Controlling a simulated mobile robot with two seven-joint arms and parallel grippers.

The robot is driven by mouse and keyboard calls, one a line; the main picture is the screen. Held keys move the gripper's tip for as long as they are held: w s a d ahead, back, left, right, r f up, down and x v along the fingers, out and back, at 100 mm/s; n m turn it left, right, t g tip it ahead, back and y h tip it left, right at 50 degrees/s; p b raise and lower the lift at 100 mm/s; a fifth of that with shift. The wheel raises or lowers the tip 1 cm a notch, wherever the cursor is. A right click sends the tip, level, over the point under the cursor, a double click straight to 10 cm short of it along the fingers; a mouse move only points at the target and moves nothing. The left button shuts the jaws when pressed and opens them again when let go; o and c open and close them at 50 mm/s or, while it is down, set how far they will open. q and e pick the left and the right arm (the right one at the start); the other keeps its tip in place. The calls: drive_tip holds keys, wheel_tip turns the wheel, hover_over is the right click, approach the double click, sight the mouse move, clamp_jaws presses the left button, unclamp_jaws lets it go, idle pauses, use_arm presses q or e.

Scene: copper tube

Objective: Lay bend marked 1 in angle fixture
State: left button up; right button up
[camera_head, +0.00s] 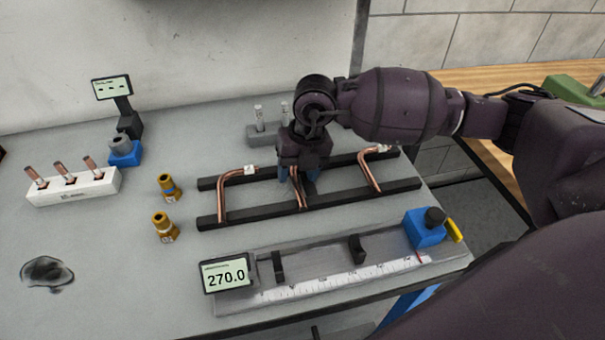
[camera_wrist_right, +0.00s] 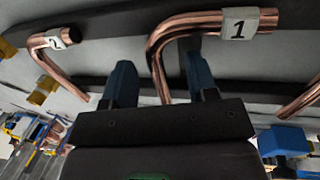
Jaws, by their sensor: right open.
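The bend marked 1 is a copper tube with a white number tag (camera_wrist_right: 240,24), seen in the right wrist view. It is the middle bend (camera_head: 300,195) across two black rails (camera_head: 340,201) in the head view, largely hidden by my right gripper (camera_head: 303,174). The gripper points down and is open. In the wrist view its blue fingers (camera_wrist_right: 160,68) stand either side of one leg of the bend; contact is not clear. A small display (camera_head: 111,88) and blue block (camera_head: 125,152) stand at left, possibly the angle fixture; its text is unreadable. My left gripper is not in view.
A bend marked 2 (camera_wrist_right: 60,40) and another bend (camera_head: 370,172) also lie on the rails. A measuring bed (camera_head: 330,283) with a display reading 270.0 is in front. Brass fittings (camera_head: 166,226) and a white tube block (camera_head: 74,188) are at left. A grey block with pins (camera_head: 262,135) stands behind.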

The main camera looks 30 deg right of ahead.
drive_tip(key=shift+r, duration=0.1)
clamp_jaws()
